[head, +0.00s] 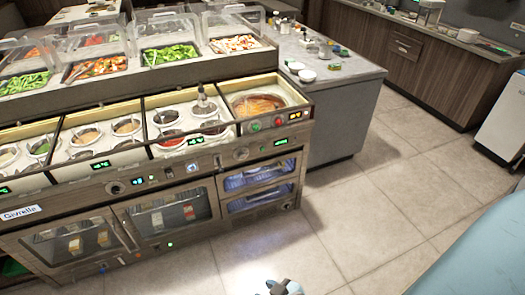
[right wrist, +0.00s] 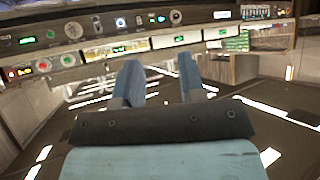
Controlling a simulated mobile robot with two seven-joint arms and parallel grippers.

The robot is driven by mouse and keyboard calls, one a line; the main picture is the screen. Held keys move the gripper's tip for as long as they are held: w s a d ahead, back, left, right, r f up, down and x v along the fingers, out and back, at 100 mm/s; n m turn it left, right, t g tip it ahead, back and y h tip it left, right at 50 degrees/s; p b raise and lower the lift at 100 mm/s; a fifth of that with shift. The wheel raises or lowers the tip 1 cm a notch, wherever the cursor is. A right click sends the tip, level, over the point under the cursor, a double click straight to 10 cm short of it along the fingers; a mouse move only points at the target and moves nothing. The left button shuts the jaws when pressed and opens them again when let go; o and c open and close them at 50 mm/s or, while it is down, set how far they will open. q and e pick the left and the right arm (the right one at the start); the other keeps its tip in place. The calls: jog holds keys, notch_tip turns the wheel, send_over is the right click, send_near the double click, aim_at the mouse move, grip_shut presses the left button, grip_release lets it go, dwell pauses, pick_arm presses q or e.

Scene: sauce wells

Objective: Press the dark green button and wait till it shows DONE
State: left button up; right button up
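A round green button (head: 254,127) sits on the counter's front panel, just below the soup well (head: 259,104). A red button (head: 278,122) is beside it, and a small orange-lit display (head: 295,115) is to their right. I cannot read the word on that display. In the right wrist view my right gripper (right wrist: 158,80) is open and empty, its two blue-grey fingers apart. It points toward a panel with lit displays and is not touching it. A blue-grey part of mine shows at the head view's bottom edge; I cannot tell whether it is a gripper.
The counter holds several sauce wells (head: 171,117) and covered food trays (head: 170,53). Warming drawers (head: 258,185) and a glass-fronted cabinet (head: 168,219) are below. A grey side counter (head: 335,110) stands to the right. The tiled floor (head: 340,235) in front is clear.

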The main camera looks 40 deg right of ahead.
grip_shut()
dwell(1.4)
